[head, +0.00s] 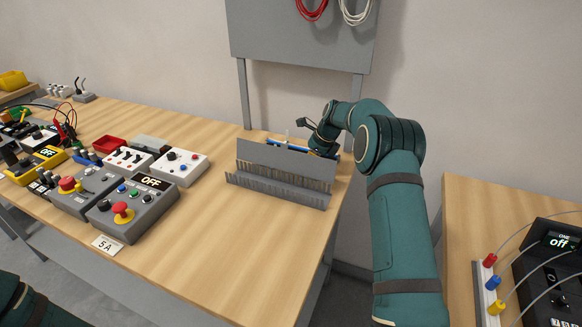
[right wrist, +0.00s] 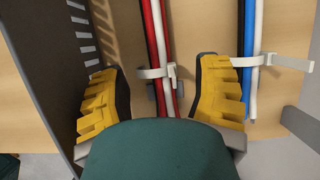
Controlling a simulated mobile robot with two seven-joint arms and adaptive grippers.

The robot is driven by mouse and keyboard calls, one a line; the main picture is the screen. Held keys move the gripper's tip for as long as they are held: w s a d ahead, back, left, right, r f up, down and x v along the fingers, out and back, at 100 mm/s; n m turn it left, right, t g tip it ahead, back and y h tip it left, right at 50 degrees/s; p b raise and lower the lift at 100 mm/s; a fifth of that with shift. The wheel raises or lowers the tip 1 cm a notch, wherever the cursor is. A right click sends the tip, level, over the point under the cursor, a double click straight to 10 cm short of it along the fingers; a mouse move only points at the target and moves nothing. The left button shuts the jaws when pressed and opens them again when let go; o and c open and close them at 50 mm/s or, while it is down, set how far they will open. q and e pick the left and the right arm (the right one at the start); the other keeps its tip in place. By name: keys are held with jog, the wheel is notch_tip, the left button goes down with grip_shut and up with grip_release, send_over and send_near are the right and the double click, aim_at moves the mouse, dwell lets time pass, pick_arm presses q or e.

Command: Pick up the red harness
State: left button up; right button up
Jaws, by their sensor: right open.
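The red harness (right wrist: 155,40) is a bundle of red, white and dark wires with a white tie around it. In the right wrist view it runs down between the two yellow fingers of my right gripper (right wrist: 160,75), which is open with a gap on both sides of it. The lower part of the harness is hidden by my gripper's green body. In the head view my right gripper (head: 322,150) is behind the grey slotted rack (head: 285,160), which hides most of the harness area. My left gripper is out of view.
A second bundle, blue and white (right wrist: 250,50), lies just right of the right finger. The rack's grey wall (right wrist: 40,80) is close on the left. A red cable coil (head: 312,8) hangs on the grey board. Control boxes (head: 133,212) stand at the left of the table.

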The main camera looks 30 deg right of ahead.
jog(key=x, duration=0.3)
jog(key=shift+f, duration=0.2)
grip_shut()
